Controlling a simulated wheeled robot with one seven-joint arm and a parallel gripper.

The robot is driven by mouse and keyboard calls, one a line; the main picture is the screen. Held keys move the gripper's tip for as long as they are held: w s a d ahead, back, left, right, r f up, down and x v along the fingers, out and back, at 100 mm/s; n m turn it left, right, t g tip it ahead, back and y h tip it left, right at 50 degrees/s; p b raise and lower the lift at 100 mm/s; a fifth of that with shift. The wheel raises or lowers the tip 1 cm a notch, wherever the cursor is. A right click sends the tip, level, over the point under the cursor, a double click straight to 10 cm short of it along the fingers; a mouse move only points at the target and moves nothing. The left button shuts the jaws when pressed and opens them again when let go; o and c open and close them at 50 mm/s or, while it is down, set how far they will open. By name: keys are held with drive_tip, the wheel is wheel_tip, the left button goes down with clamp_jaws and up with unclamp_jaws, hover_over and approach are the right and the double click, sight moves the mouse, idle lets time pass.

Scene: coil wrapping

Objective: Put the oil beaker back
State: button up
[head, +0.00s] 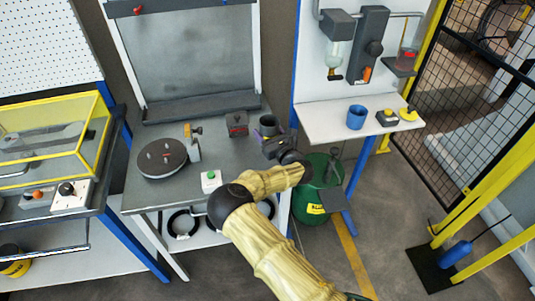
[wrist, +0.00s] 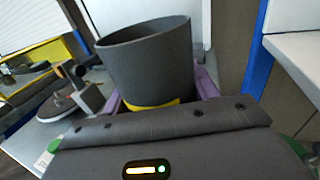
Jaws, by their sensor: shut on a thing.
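A dark grey, open-topped beaker (head: 268,122) is at the right end of the grey workbench (head: 225,153) in the head view. In the wrist view the beaker (wrist: 150,60) stands nearly upright and shows a yellow patch low on its side. My gripper (head: 267,134) is shut on it, with purple fingers on both sides of its lower part in the wrist view. Whether its base touches the bench is hidden. No contents show inside it.
A white shelf (head: 340,128) to the right carries a blue cup (head: 356,117) and a button box (head: 387,117). A dark block (head: 237,124) stands left of the beaker, and a round turntable (head: 162,158) further left. A green drum (head: 312,200) stands below.

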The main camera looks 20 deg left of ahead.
drive_tip(key=shift+a+f+p, duration=0.2)
drive_tip(key=shift+f+p, duration=0.25)
drive_tip(key=shift+f, duration=1.85)
drive_tip(key=shift+f+p, duration=0.45)
drive_tip(key=shift+f, duration=1.4)
drive_tip(key=shift+f, duration=0.15)
drive_tip(key=o, duration=1.1)
drive_tip(key=shift+o, duration=0.2)
drive_tip(key=b+v, duration=0.3)
drive_tip(key=v, duration=0.9)
